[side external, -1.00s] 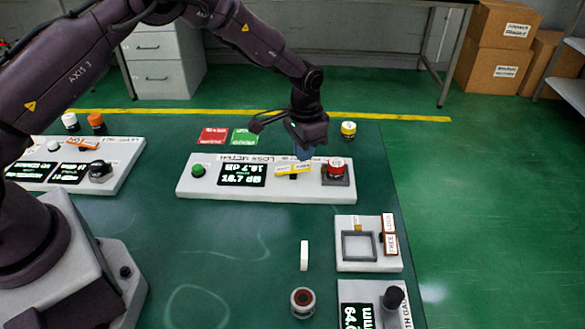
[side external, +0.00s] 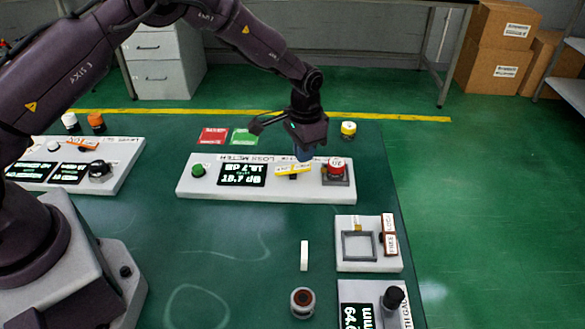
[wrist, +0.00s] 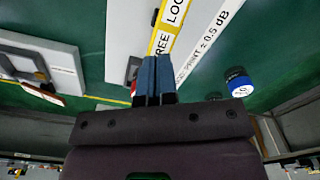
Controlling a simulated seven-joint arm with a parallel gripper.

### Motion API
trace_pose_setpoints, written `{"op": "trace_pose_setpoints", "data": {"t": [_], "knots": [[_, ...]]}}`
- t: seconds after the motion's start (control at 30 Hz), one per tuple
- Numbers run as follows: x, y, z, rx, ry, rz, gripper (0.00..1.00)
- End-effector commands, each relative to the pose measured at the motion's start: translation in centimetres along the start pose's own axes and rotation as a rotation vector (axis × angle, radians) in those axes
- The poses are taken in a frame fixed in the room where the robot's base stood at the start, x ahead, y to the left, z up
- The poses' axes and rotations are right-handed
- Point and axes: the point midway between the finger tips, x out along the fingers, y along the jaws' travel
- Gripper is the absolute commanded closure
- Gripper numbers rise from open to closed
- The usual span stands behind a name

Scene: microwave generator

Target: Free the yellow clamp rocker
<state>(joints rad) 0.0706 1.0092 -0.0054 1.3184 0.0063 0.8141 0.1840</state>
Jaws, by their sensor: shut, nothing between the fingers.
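The yellow clamp rocker (side external: 293,170) sits on the white loss meter panel (side external: 260,194), between the display and the red knob. Its FREE and LOCK labels show in the wrist view (wrist: 166,32). My gripper (side external: 303,155) is shut and empty, its blue fingers pointing down just over the right part of the rocker. In the wrist view the shut fingertips (wrist: 153,62) are by the FREE end and cover part of it. I cannot tell whether they touch it.
The red knob (side external: 336,166) stands close to the right of my fingers. The display (side external: 242,175) and green button (side external: 198,171) are to the left. Red (side external: 213,135) and green (side external: 244,136) cards and a yellow-capped piece (side external: 348,130) lie behind. Another panel (side external: 368,265) is in front.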

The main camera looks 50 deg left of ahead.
Motion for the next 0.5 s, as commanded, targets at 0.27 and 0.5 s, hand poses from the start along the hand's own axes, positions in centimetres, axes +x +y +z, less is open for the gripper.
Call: {"op": "trace_pose_setpoints", "data": {"t": [0.27, 0.5], "knots": [[0.43, 0.0, -0.01, 0.0, 0.0, 0.0, 1.0], [0.81, 0.0, 0.0, 0.0, -0.001, 0.0, 1.0]]}}
